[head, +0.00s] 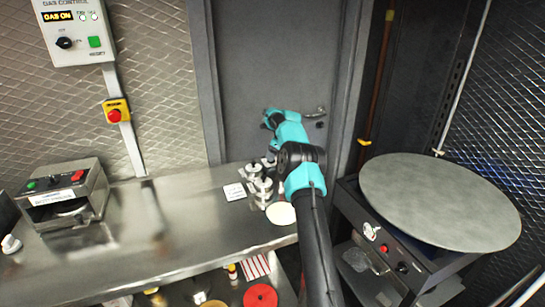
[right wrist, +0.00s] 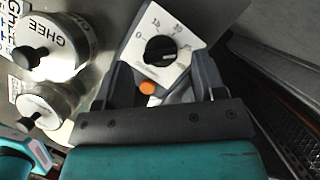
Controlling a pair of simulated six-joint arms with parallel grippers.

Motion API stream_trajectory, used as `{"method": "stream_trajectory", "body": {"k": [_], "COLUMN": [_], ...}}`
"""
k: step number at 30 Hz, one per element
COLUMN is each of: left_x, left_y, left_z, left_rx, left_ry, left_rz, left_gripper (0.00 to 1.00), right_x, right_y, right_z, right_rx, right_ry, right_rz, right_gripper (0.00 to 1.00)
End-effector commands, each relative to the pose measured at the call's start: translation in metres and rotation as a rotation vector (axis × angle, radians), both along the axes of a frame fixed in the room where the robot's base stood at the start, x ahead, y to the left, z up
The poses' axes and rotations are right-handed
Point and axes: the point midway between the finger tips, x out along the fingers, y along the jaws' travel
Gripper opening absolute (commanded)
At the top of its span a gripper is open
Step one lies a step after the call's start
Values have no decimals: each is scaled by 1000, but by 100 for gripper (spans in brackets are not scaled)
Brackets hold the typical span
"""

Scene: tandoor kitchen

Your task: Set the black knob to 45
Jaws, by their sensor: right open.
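The black knob (right wrist: 160,49) sits on a white dial plate (right wrist: 178,72) with printed numbers around it, in the right wrist view. I cannot read for sure which number it points to. An orange button (right wrist: 148,88) is below the knob on the same plate. My right gripper (right wrist: 163,77) is open, with one finger on each side of the plate's lower part. The knob lies just beyond the fingertips, and nothing is between them. In the head view my right arm reaches over the counter's back, and I cannot make out this dial.
Steel GHEE canisters (right wrist: 56,45) stand left of the dial. The steel counter (head: 190,205) has clear room at its middle. A boxy machine (head: 68,193) stands at left, a large round plate (head: 440,195) at right. The gas control box (head: 76,30) has its own black knob.

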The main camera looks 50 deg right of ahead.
Motion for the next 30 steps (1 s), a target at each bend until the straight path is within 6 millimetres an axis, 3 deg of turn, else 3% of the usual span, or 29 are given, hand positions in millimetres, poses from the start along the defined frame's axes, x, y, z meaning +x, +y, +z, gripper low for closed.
{"method": "stream_trajectory", "body": {"k": [21, 30], "left_x": [0, 0], "left_y": [0, 0], "left_z": [0, 0], "left_rx": [0, 0], "left_ry": [0, 0], "left_rz": [0, 0], "left_gripper": [64, 64], "right_x": [-48, -57], "right_y": [-17, -20], "right_z": [123, 145], "right_rx": [-2, 0], "right_ry": [-3, 0], "right_rz": [-1, 0], "right_gripper": [64, 64]}}
